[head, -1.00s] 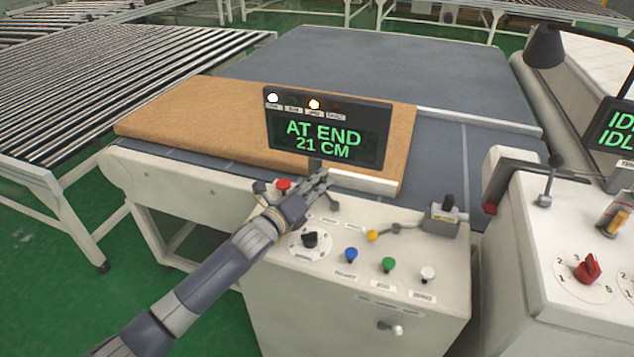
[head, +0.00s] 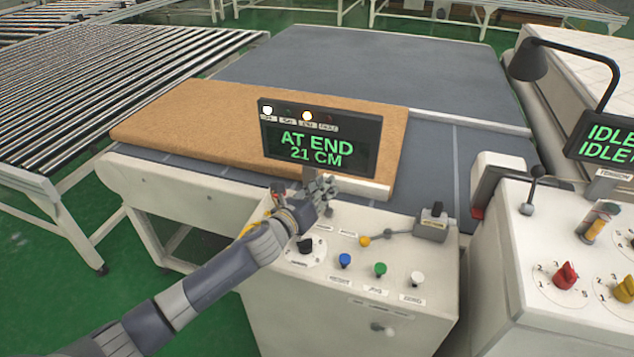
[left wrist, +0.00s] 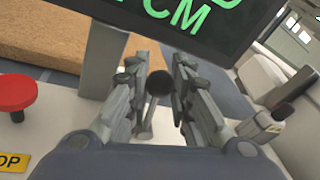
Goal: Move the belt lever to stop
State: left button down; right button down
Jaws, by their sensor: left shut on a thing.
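My left gripper (head: 319,192) is over the back of the white control console (head: 345,318), just below the display's post. In the left wrist view a lever with a round black knob (left wrist: 159,83) stands between the fingers of my left gripper (left wrist: 160,78), which is shut on it. In the head view the gripper hides this lever. The display (head: 318,141) reads AT END, 21 CM, with a white and an amber lamp lit. My right gripper is out of view.
A red mushroom button (left wrist: 15,93) stands left of the gripper. Blue (head: 345,260), green (head: 380,268) and white (head: 417,278) buttons line the console front. A brown mattress slab (head: 200,120) lies behind on the belt. A second console (head: 540,260) stands at right.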

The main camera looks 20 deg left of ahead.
pick_arm(q)
jog(key=shift+d+r+m+p, duration=0.2)
jog(key=shift+d+m+p, duration=0.35)
jog(key=shift+m+p, duration=0.2)
jog(key=shift+d+f+m+g, duration=0.1)
jog(key=shift+d+m+g, duration=0.15)
jog(key=shift+g, duration=0.05)
jog(key=c, duration=1.4)
grip_release()
